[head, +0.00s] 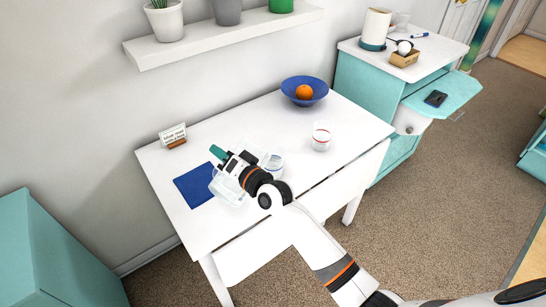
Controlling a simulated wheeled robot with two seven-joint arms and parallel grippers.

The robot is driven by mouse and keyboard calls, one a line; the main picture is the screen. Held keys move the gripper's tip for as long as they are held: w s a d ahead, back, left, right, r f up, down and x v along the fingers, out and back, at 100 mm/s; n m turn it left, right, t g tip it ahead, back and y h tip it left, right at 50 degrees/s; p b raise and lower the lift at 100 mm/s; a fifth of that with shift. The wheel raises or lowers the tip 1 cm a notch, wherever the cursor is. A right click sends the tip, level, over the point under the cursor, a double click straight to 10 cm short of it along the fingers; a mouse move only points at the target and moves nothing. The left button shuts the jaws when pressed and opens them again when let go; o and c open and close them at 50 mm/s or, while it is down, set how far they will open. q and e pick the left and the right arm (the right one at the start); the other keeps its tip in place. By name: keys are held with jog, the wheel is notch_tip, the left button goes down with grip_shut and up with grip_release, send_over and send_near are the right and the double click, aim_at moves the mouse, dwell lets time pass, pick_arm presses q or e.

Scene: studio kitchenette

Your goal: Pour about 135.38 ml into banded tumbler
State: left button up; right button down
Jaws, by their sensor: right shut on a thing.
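A clear tumbler with a red band (321,137) stands upright on the white table, right of my gripper. A second clear vessel with a blue band (275,164) stands close beside my gripper, partly hidden by it. My right gripper (230,163) is over the table, shut on a clear container with a teal part (218,152). Clear walls of a container (228,190) show below the gripper, near the blue mat. The gripper hides much of what it holds, so I cannot tell its tilt or liquid level. My left gripper is not in view.
A blue mat (191,187) and a small sign (173,134) are at the table's left. A blue bowl (315,83) with an orange (304,92) is at the back. A shelf (215,38) with pots hangs above. A teal cabinet (360,73) stands to the right.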

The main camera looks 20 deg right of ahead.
jog(key=shift+a+f+n, duration=0.25)
jog(key=shift+n, duration=0.15)
jog(key=shift+s+a+f+n, duration=0.15)
jog(key=shift+f+n, duration=0.25)
jog(key=shift+f, duration=0.15)
jog(key=shift+s+a+n, duration=0.1)
jog(key=shift+a+n, duration=0.1)
jog(key=shift+n, duration=0.1)
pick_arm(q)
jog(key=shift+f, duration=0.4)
pick_arm(e)
jog(key=shift+a, duration=0.15)
jog(key=shift+f, duration=0.1)
dwell(0.3)
